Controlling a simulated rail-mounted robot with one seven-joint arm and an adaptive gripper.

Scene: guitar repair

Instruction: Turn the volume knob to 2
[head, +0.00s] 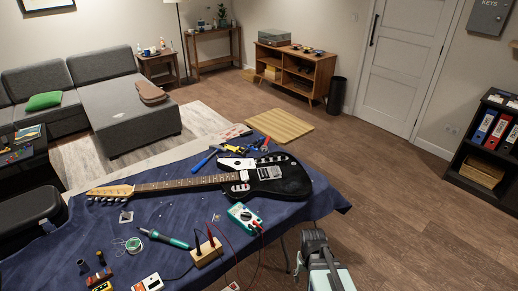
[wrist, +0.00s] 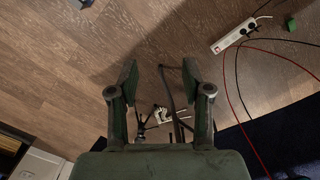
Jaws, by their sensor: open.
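A black electric guitar (head: 290,187) lies on the blue-covered table in the head view, its neck pointing left and its body at the right. The volume knob is too small to make out, so its setting cannot be read. My gripper (wrist: 160,75) is open and empty in the wrist view, its two fingers spread wide over the wooden floor. The guitar does not show in the wrist view. In the head view my arm is at the bottom, right of the table and apart from the guitar; its fingers cannot be made out there.
The blue cloth (head: 160,215) covers the table. A teal multimeter (head: 241,213) with leads lies in front of the guitar body. A soldering iron (head: 165,238) and a wooden block (head: 206,252) lie nearer. A power strip (wrist: 235,36) is on the floor. Floor right of the table is clear.

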